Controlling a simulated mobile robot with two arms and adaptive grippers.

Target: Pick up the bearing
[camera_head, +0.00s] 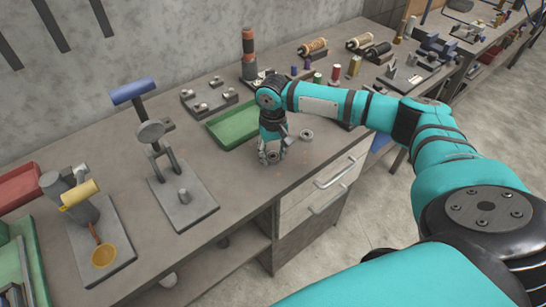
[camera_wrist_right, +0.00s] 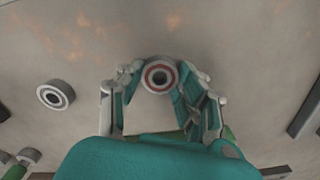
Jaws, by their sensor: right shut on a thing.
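A bearing (camera_wrist_right: 160,88), a grey ring with a dark red inner band, sits between the fingertips of my right gripper (camera_wrist_right: 161,78) in the right wrist view. The gripper is shut on it. In the head view my right gripper (camera_head: 271,155) points down low over the front part of the bench, and its fingers mostly hide this bearing. I cannot tell whether the bearing touches the bench. A second grey bearing (camera_head: 306,135) lies loose on the bench right of the gripper. It also shows at the left of the right wrist view (camera_wrist_right: 64,101). My left gripper is not in view.
A green tray (camera_head: 237,126) lies just behind the gripper. A grey block with several rings (camera_head: 210,97) stands behind the tray. A grey press (camera_head: 182,200) stands to the left. Spools (camera_head: 312,46) and small parts fill the back right. The bench front edge is close.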

